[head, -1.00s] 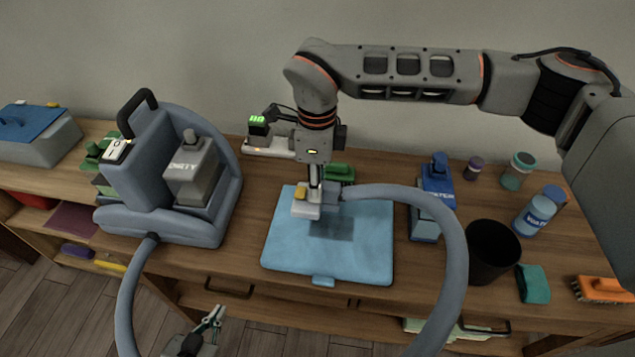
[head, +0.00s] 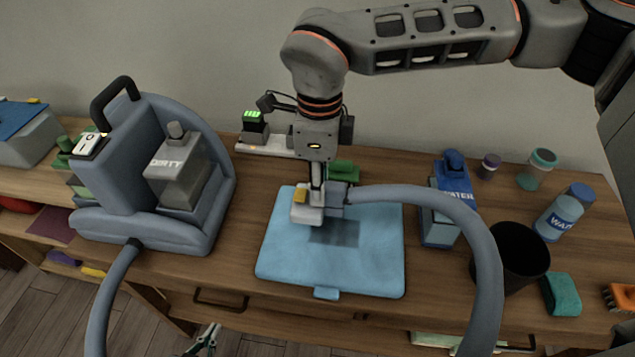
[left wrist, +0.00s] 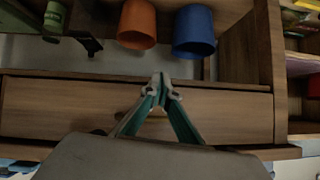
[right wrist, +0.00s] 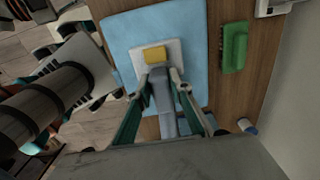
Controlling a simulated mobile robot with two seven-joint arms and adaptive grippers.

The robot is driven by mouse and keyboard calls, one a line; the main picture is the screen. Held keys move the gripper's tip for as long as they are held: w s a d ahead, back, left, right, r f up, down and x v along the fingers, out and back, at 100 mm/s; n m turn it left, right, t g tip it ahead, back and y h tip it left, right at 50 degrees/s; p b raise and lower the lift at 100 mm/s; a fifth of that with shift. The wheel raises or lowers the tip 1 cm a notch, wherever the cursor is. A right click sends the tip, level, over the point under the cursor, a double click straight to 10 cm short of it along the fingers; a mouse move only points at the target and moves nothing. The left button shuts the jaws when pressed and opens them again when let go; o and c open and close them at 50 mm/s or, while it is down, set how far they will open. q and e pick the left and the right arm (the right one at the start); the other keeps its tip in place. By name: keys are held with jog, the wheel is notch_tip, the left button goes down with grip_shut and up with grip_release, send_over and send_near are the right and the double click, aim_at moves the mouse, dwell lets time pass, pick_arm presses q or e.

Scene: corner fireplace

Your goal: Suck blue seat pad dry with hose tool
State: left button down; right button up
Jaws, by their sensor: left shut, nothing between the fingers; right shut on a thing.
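The blue seat pad (head: 285,255) lies flat on the wooden bench, with a darker patch (head: 345,238) near its middle. My right gripper (head: 317,190) is shut on the hose tool (head: 308,214), which has a pale head and a yellow part on top. The tool's head is over the pad at the patch's far left edge; I cannot tell whether it touches. The right wrist view shows the tool (right wrist: 160,88) between the fingers, over the pad (right wrist: 120,35). My left gripper (head: 208,338) is shut and empty, low in front of the bench; its tips meet in the left wrist view (left wrist: 159,82).
A grey-blue machine (head: 110,215) with a "DIRTY" tank (head: 182,175) stands left; its hose (head: 478,235) arches right of the pad. A blue water container (head: 440,220), black bin (head: 510,262) and green sponge (head: 562,295) stand right. A green brush (right wrist: 234,47) lies behind the pad.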

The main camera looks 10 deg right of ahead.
pick_arm(q)
jog(key=shift+s+a+f+b, duration=0.15)
jog(key=shift+a+f+b, duration=0.15)
jog(key=shift+f+b, duration=0.1)
pick_arm(e)
jog(key=shift+f, duration=0.75)
